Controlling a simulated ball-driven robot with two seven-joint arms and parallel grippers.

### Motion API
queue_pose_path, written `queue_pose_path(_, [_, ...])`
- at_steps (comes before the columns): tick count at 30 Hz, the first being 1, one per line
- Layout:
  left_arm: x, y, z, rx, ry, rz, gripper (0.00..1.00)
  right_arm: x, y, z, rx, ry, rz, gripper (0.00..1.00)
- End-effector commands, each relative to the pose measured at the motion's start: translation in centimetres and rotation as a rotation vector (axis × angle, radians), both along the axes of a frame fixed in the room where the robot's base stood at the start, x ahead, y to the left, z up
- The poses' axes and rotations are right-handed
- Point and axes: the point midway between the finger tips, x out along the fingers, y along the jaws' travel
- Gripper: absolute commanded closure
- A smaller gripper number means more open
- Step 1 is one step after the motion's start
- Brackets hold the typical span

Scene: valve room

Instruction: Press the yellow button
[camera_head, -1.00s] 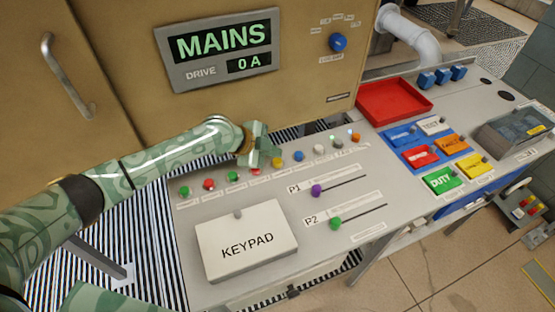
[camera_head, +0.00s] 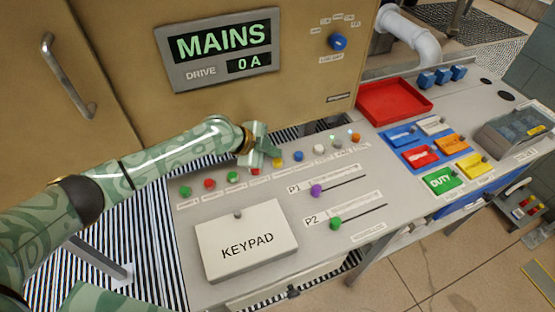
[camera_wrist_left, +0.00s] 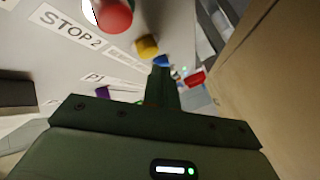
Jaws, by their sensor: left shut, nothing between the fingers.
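The yellow button (camera_head: 277,163) is in the row of coloured buttons on the grey console, between a red button (camera_head: 255,171) and a blue button (camera_head: 298,156). My left gripper (camera_head: 265,157) is shut and empty, just behind the red and yellow buttons; it partly covers both. In the left wrist view the yellow button (camera_wrist_left: 147,46) stands beside the gripper's dark fingers (camera_wrist_left: 162,82), with a gap in the picture. I cannot tell whether they touch. My right gripper is out of view.
A white keypad box (camera_head: 245,240) and two sliders, purple (camera_head: 316,190) and green (camera_head: 335,223), lie in front of the row. The tan cabinet (camera_head: 290,90) with the MAINS display rises close behind. A red tray (camera_head: 395,102) sits at the right.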

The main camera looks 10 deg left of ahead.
Motion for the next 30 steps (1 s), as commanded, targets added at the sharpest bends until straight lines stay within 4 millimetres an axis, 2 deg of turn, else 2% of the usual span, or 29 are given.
queue_pose_path(14, [0.0, 0.0, -0.9, 0.000, 0.000, 0.000, 1.00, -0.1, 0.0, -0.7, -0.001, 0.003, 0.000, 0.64])
queue_pose_path(30, [0.0, 0.0, -1.0, 0.000, 0.000, 0.000, 1.00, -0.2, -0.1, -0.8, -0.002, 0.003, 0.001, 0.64])
